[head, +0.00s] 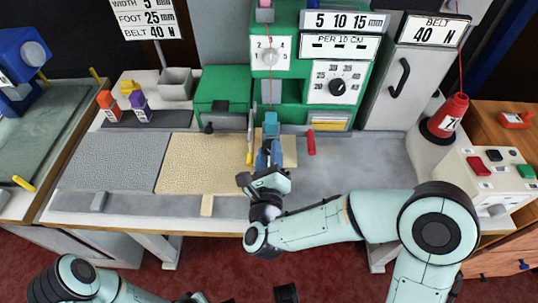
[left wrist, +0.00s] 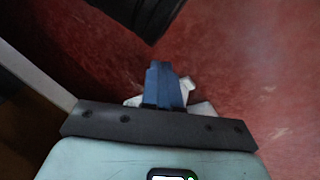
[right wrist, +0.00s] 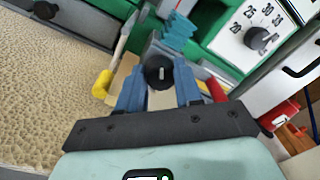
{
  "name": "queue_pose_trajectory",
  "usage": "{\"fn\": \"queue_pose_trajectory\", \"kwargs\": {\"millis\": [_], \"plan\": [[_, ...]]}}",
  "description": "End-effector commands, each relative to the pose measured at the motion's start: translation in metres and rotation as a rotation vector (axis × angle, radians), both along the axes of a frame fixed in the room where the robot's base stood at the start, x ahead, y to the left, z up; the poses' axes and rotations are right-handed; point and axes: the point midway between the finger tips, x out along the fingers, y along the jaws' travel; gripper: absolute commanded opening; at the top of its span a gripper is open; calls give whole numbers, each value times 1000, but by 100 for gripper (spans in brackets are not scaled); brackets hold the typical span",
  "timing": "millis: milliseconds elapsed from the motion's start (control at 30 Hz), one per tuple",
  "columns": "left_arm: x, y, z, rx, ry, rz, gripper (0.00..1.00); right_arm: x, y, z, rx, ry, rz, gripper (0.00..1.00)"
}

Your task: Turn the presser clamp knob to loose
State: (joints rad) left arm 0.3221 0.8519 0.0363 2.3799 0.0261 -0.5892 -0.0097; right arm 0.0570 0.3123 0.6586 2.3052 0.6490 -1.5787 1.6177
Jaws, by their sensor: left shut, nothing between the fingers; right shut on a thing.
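The presser clamp knob (right wrist: 158,70) is round and black with a short pale mark, seen in the right wrist view at the green binding machine (head: 282,22). My right gripper (right wrist: 160,88) has its blue fingers on either side of this knob and is shut on it. In the head view the right gripper (head: 268,158) reaches over the work table in front of the machine and hides the knob. My left gripper (left wrist: 164,85) is shut and empty, with its blue fingers together above the red floor.
A beige rug (head: 200,165) and a grey one (head: 110,160) lie left of the gripper. A red-handled lever (head: 311,142) stands just right of it, and a yellow-ended lever (right wrist: 102,84) to its left. A red cone (head: 448,115) and a button box (head: 492,180) are at right.

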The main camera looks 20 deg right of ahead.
Motion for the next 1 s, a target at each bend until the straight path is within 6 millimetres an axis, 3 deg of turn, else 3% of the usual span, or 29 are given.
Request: {"fn": "queue_pose_trajectory", "kwargs": {"millis": [167, 600, 1000], "plan": [[13, 7, -10, 17, -32, 15, 0, 0, 0, -1, -162, 44, 0, 4], [-19, 11, -37, 11, 74, 16, 0, 0, 1, -2, -563, 160, 2, 4], [-25, 11, -40, 10, 93, 17, 0, 0, 0, -2, -929, 266, 1, 4]]}}
